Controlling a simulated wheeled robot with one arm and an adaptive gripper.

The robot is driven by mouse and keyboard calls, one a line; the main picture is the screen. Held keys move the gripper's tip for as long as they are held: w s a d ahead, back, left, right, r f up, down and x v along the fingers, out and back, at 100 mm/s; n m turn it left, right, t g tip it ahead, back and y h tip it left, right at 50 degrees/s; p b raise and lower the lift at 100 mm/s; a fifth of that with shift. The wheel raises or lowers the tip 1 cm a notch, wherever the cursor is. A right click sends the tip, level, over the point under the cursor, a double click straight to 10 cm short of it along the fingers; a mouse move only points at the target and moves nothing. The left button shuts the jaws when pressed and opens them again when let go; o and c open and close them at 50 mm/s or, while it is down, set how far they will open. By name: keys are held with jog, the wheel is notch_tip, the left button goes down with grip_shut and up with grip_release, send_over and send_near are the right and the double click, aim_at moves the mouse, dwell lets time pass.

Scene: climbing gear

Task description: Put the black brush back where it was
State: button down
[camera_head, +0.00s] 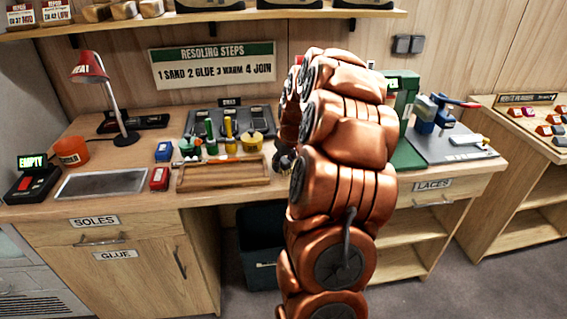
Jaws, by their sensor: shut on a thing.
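My copper-coloured arm rises across the middle of the head view and hides part of the bench. Only a small dark part of my gripper (284,158) shows at the arm's left edge, over the bench just right of the wooden tray. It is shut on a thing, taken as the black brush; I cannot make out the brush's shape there. A dark grey holder (232,119) with a small label stands at the back of the bench. The brush's former place cannot be told from this view.
A wooden tray (222,186) lies at the bench's front edge, with an orange-handled tool (215,161) behind it. Several small bottles and a yellow pot (252,141) stand close by. A red lamp (90,68) is at left. A green machine (405,95) is at right.

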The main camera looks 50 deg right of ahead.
jog(key=shift+f, duration=0.45)
jog(key=shift+f, duration=0.15)
jog(key=c, duration=0.7)
grip_release()
jog(key=b+v, duration=0.2)
jog(key=v, duration=1)
jog(key=s+a+n+y, duration=0.1)
jog(key=a+n, duration=0.1)
jog(key=a, duration=1.2)
jog(key=s+a+f+g, duration=0.15)
jog(key=s+a, duration=0.45)
jog(key=a, duration=0.6)
jog(key=s+a+f+g, duration=0.2)
jog(key=s+a, duration=0.3)
jog(key=s, duration=0.4)
jog(key=s+a+f+n+g, duration=0.1)
jog(key=s+a+f, duration=0.2)
jog(key=s, duration=0.7)
jog(key=shift+a+g, duration=0.35)
jog(key=shift+a, duration=0.8)
